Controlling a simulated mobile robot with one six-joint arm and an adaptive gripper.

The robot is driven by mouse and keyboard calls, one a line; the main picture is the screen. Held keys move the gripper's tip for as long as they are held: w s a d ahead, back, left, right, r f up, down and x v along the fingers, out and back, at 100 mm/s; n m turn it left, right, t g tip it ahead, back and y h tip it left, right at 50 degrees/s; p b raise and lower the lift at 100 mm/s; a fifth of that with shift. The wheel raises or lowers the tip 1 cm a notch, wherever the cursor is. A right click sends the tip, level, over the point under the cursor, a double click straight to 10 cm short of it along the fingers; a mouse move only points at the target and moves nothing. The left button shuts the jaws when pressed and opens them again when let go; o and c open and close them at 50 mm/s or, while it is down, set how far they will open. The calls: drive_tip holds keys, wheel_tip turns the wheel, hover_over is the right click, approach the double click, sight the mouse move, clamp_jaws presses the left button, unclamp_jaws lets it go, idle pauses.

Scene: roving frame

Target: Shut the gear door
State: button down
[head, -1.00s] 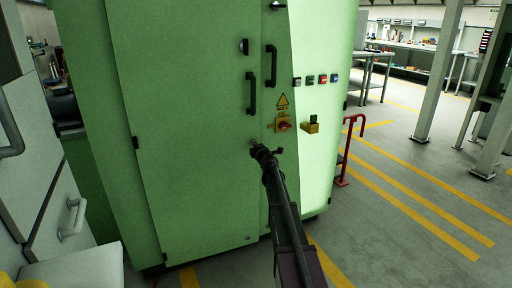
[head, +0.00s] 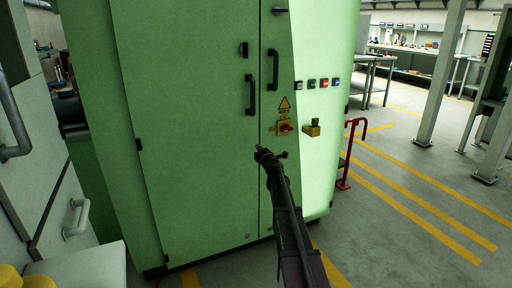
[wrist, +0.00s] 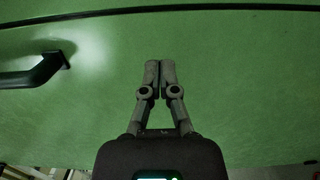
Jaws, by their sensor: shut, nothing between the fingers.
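The gear door is a tall green cabinet door (head: 195,150) with a black handle (head: 250,95) near its right edge. In the head view it looks flush or nearly flush with the narrow panel to its right; a small gap cannot be ruled out. My gripper (head: 262,153) is in front of the door near that seam, below the handle. In the wrist view my gripper (wrist: 160,66) has its fingers together and empty, pointing at the green surface. The handle (wrist: 32,76) is left of the fingers there. I cannot tell whether the fingertips touch the door.
A red-knobbed yellow switch (head: 284,128) and a yellow box (head: 312,128) stick out right of the seam. A red rail (head: 346,155) stands at the cabinet's right. A pale drawer unit (head: 45,150) is close on the left. Open floor with yellow lines lies right.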

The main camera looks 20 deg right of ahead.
drive_tip(key=s, duration=0.8)
drive_tip(key=shift+s+d, duration=0.15)
drive_tip(key=shift+s, duration=0.2)
drive_tip(key=shift+f, duration=0.1)
drive_tip(key=s+a+f+m+g+h, duration=0.2)
drive_tip(key=s+a+f+m+g, duration=0.45)
drive_tip(key=s+m, duration=0.2)
drive_tip(key=s+a+f+m+g+h, duration=0.3)
drive_tip(key=s+a+f+m+g, duration=0.2)
drive_tip(key=s+f+m, duration=0.4)
drive_tip(key=s+a+f+g+y, duration=0.2)
drive_tip(key=s+a+g+y, duration=0.45)
drive_tip(key=s+a, duration=0.95)
wheel_tip(320, 180, up, 32)
drive_tip(key=p, duration=3.2)
drive_tip(key=shift+s+d+f+p, duration=0.15)
drive_tip(key=shift+s+d+p, duration=0.2)
drive_tip(key=shift+s+d, duration=0.05)
